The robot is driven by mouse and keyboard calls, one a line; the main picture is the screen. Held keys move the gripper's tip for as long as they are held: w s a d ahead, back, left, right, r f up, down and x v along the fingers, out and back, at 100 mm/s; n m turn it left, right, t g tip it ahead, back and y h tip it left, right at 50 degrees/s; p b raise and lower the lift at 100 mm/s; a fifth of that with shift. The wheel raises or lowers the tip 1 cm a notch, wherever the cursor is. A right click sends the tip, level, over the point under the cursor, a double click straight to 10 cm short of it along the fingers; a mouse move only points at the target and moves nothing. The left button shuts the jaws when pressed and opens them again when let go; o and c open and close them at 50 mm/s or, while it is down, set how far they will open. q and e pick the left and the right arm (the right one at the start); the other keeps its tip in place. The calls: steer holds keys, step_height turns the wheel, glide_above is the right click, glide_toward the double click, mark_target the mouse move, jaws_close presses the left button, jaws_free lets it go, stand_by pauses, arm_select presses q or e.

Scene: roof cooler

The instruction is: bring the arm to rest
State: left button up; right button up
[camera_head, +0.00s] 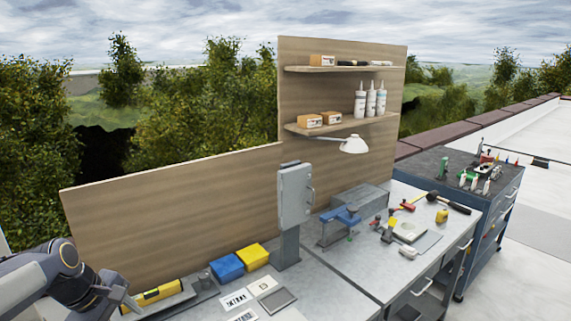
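My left arm comes in at the lower left over the grey workbench (335,268). Its gripper (128,302) is at the near left end of the bench, beside a yellow and black tool (160,292) that looks like a level. The fingers are small and seen from behind, so I cannot tell whether they are open or touch the tool. My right arm and gripper are not in view.
A grey cabinet (296,196) stands on a post. Blue (227,267) and yellow (253,256) bins stand left of it, with flat cards (235,300) in front. A vise (340,222), hammer (447,202) and tools lie rightward. A wooden backboard (180,205) rises behind.

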arm_select(q)
steer(key=s+d+f+m+t+b, duration=0.1)
steer(key=s+d+f+m, duration=0.1)
steer(key=s+d+m, duration=0.4)
steer(key=s+d+f+m+t+h+b, duration=0.1)
steer(key=s+d+m, duration=0.6)
steer(key=s, duration=0.6)
steer(key=shift+s+d+f+m, duration=0.3)
steer(key=shift+d+f, duration=0.05)
steer(key=shift+d, duration=0.15)
